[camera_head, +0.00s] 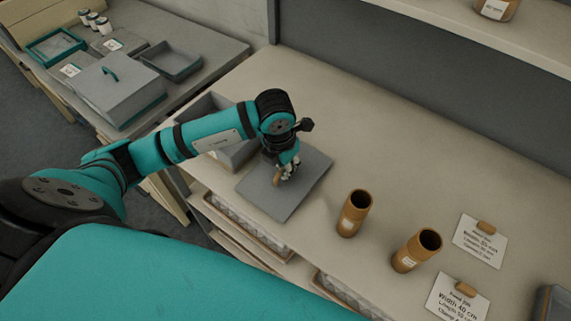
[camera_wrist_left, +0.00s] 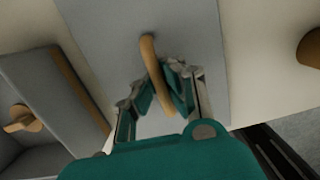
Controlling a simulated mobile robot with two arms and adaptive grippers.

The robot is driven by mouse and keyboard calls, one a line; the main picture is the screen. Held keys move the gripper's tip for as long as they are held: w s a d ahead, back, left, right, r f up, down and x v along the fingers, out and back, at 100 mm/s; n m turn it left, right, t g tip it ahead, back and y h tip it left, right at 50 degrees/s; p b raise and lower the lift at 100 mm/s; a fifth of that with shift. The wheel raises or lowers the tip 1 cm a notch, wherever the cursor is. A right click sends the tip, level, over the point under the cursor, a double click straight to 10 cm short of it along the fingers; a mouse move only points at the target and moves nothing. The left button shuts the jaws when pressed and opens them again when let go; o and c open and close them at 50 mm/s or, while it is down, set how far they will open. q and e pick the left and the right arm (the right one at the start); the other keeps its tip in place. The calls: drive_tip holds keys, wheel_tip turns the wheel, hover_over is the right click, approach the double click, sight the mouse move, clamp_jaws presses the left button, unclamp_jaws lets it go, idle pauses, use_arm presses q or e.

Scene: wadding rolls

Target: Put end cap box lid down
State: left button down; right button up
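The grey flat end cap box lid (camera_head: 310,172) has a tan bar handle (camera_head: 277,180). It is level at the left end of the long table, close to the front edge; I cannot tell whether it touches the tabletop. My left gripper (camera_head: 287,175) points down over the lid. In the left wrist view the handle (camera_wrist_left: 149,62) runs between the two close-set fingers (camera_wrist_left: 160,92), which look shut on it. The open grey end cap box (camera_head: 212,103) stands beside the lid, partly behind my left arm. In the wrist view a tan piece (camera_wrist_left: 22,120) lies inside it. My right gripper is not in view.
Two brown tubes (camera_head: 354,213) (camera_head: 417,250) stand upright right of the lid. Two paper cards (camera_head: 481,240) (camera_head: 458,298) lie further right. The tabletop behind the lid is clear. A side table (camera_head: 215,42) with a lidded grey box (camera_head: 118,90) and trays is at left.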

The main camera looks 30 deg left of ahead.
sight(281, 170)
use_arm(q)
drive_tip(key=shift+f, duration=0.15)
drive_tip(key=c, duration=1.5)
unclamp_jaws()
drive_tip(key=shift+r, duration=0.6)
drive_tip(key=r+b, duration=0.1)
drive_tip(key=r, duration=0.2)
drive_tip(key=s+r+b, duration=0.1)
drive_tip(key=r, duration=0.3)
drive_tip(key=r+b, duration=0.1)
drive_tip(key=r, duration=0.3)
drive_tip(key=shift+s+a, duration=0.2)
drive_tip(key=shift+s, duration=0.05)
